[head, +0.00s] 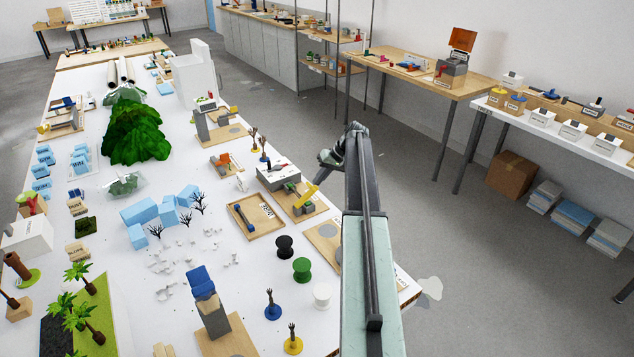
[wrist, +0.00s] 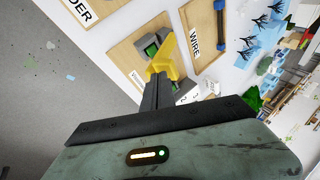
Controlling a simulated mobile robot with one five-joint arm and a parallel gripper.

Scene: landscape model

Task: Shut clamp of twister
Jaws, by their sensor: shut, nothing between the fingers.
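The twister is a small grey block device with a green part, on a wooden board (head: 312,213) at the table's right edge. Its yellow clamp (head: 305,196) is a bar tilted up from the device. In the wrist view the yellow clamp (wrist: 171,58) stands just beyond my fingertips, with the grey and green body (wrist: 150,47) behind it. My gripper (wrist: 158,80) is shut and empty. Its tips overlap the clamp's lower end in that view; I cannot tell whether they touch. In the head view my gripper (head: 324,158) is above and right of the twister.
A wooden tray labelled WIRE (head: 256,216) with a blue-ended tool lies left of the twister. A grey box with labels (head: 278,177) stands behind it. Black, green and white spools (head: 302,270) stand in front. The floor to the right is open.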

